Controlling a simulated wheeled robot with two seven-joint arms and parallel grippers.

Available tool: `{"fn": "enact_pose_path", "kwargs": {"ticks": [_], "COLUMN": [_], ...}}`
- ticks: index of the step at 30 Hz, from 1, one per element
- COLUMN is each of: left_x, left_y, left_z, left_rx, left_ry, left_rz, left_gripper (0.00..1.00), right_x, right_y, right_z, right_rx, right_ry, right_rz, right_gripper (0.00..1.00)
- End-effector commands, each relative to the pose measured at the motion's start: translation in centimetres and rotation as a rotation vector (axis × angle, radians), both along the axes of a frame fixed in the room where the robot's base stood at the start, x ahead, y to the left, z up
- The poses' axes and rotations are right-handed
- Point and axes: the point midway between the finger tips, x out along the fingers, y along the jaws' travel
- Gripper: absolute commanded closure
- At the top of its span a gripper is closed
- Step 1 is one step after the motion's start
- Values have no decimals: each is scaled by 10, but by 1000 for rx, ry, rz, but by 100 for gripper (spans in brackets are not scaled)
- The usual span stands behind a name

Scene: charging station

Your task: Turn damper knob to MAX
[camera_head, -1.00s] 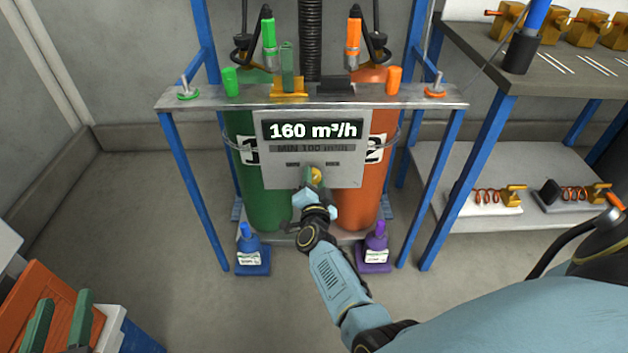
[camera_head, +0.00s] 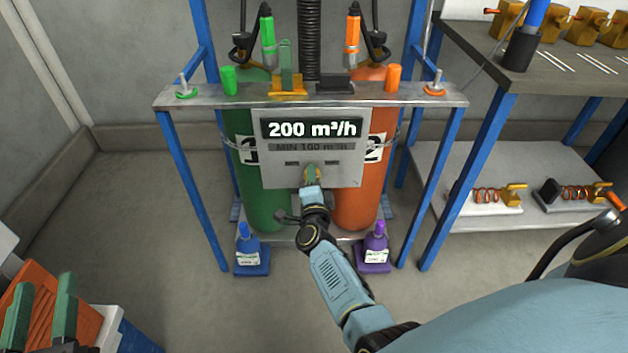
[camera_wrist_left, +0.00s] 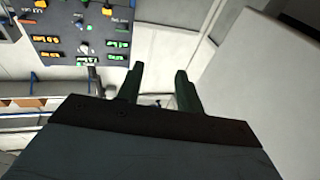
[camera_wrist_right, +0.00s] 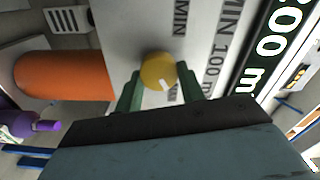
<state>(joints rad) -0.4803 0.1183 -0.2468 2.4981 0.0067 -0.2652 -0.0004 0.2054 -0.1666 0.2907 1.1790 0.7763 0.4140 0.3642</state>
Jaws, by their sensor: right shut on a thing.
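The damper panel (camera_head: 340,172) is a grey plate in front of a green and an orange cylinder. Its display (camera_head: 312,129) reads 200 m³/h, above a "MIN 100 m³/h" label. The round yellow damper knob (camera_wrist_right: 157,70) has a white mark and shows between the fingers in the right wrist view. My right gripper (camera_head: 312,177) is shut on this knob and hides most of it in the head view. My left gripper (camera_head: 40,308) is open and empty at the lower left; its parted fingers (camera_wrist_left: 157,85) show in the left wrist view.
A metal rack shelf (camera_head: 210,98) with several fittings spans above the panel. A blue bottle (camera_head: 252,255) and a purple bottle (camera_head: 375,252) stand below it. A workbench (camera_head: 500,75) is at right.

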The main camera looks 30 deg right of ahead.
Motion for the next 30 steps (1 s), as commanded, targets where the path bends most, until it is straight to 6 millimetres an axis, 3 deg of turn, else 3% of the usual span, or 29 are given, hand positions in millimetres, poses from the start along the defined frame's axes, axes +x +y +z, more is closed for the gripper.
{"fn": "enact_pose_path", "kwargs": {"ticks": [8,9,14,25,30], "left_x": [0,0,0,1,3], "left_y": [0,0,0,-1,3], "left_z": [0,0,0,-1,-22], "left_rx": [0,0,1,4,43], "left_ry": [1,1,3,14,139], "left_rz": [-1,-1,-1,0,8], "left_gripper": [64,64,64,64,64], "right_x": [0,0,0,-2,-13], "right_y": [0,0,0,2,8], "right_z": [0,0,0,0,0], "right_rx": [5,6,5,3,4], "right_ry": [-3,-2,-2,-1,1], "right_rz": [-1,-1,-1,0,0], "right_gripper": [84,60,40,40,40]}}
